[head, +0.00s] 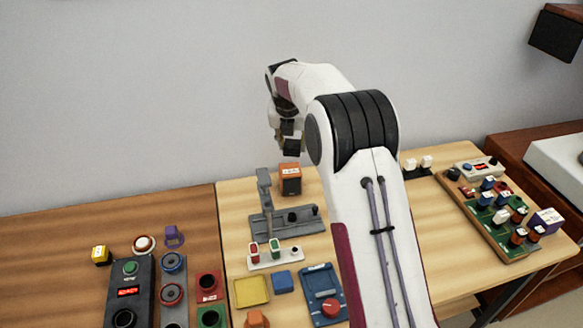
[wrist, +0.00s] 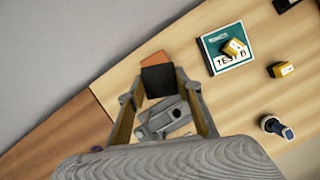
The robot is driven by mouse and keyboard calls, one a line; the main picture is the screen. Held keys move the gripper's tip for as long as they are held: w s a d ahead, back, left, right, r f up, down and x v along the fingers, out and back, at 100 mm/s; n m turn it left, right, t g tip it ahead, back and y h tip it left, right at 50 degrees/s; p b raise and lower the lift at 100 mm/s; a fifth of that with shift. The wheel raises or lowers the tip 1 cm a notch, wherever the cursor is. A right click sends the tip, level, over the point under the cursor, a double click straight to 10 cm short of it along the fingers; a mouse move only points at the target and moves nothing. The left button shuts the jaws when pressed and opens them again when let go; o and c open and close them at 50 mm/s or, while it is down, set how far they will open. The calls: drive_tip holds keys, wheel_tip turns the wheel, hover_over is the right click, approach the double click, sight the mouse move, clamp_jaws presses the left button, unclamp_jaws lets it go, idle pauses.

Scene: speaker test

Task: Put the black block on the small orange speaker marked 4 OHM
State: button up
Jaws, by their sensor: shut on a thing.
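My gripper (head: 289,136) is shut on the black block (wrist: 159,79), which sits between the fingertips in the wrist view. In the head view the small dark block (head: 291,148) hangs below the fingers. An orange box (head: 290,181) with a white label stands under the gripper, at the back of the light table. In the wrist view an orange face (wrist: 154,57) shows just beyond the black block. A visible gap separates block and box in the head view. The label is too small to read, so I cannot tell whether it says 4 OHM.
A grey fixture (head: 286,224) stands in front of the orange box. Another orange object (head: 257,319) is at the front edge. A yellow tray (head: 251,292), a blue block (head: 282,281) and a blue dial unit (head: 323,296) lie nearer. A crowded board (head: 501,211) is at right.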

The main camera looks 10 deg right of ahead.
drive_tip(key=shift+f, duration=1.85)
drive_tip(key=shift+f, duration=0.15)
drive_tip(key=shift+f, duration=2.35)
drive_tip(key=shift+f, duration=0.15)
drive_tip(key=o, duration=1.1)
drive_tip(key=shift+o, duration=0.2)
wheel_tip(320, 180, up, 11)
hover_over(292, 154)
drive_tip(key=s+a, duration=0.1)
drive_tip(key=s, duration=0.2)
drive_tip(key=shift+w+a+r, duration=0.1)
drive_tip(key=shift+w+r, duration=0.1)
